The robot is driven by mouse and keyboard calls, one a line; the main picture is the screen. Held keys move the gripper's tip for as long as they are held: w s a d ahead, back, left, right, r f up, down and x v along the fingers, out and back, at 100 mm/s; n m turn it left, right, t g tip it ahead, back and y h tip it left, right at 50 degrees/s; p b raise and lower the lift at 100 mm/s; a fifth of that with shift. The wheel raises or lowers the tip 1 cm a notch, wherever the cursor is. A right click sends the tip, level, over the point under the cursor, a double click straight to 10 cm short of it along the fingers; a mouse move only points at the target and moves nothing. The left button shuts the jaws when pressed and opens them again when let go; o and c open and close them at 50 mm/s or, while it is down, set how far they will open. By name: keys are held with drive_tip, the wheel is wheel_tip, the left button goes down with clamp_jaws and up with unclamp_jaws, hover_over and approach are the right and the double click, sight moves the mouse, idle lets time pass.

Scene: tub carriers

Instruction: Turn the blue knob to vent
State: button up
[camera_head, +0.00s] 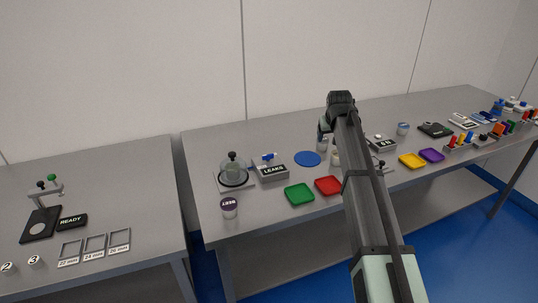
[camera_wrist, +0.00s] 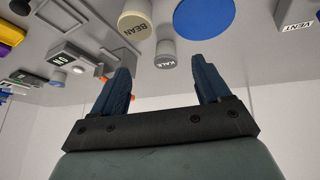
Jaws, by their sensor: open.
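A small blue knob (camera_head: 268,157) sits behind a grey block with a dark label (camera_head: 272,172), which seems to read LEAKS, on the middle table. The way the knob points is too small to tell. In the wrist view a grey block at the right edge carries a VENT label (camera_wrist: 298,26); the knob does not show there. My gripper (camera_wrist: 163,70) is open, with nothing between its two dark fingers. In the head view it is largely hidden by my arm, to the right of the knob and apart from it.
A clear dome with a black top (camera_head: 233,168) stands left of the block. A flat blue disc (camera_head: 307,158) lies between the knob and my gripper. Jars marked BEAN (camera_wrist: 134,24) and KALK (camera_wrist: 165,54) stand near my fingers. Green (camera_head: 299,194) and red trays (camera_head: 328,185) lie in front.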

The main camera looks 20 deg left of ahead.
sight(268, 155)
drive_tip(key=s+a+r+n+g+y, duration=0.2)
drive_tip(key=s+a+r+n+g, duration=0.15)
drive_tip(key=s+a, duration=1.15)
drive_tip(key=shift+m+t, duration=0.25)
drive_tip(key=shift+t, duration=0.1)
drive_tip(key=x, duration=0.4)
drive_tip(key=w+a+x, duration=0.1)
drive_tip(key=x, duration=0.4)
drive_tip(key=r+x, duration=0.1)
drive_tip(key=x, duration=0.4)
drive_tip(key=shift+w+a, duration=0.3)
drive_tip(key=shift+a, duration=0.05)
drive_tip(key=shift+c, duration=0.3)
drive_tip(key=shift+r, duration=0.1)
drive_tip(key=c, duration=1)
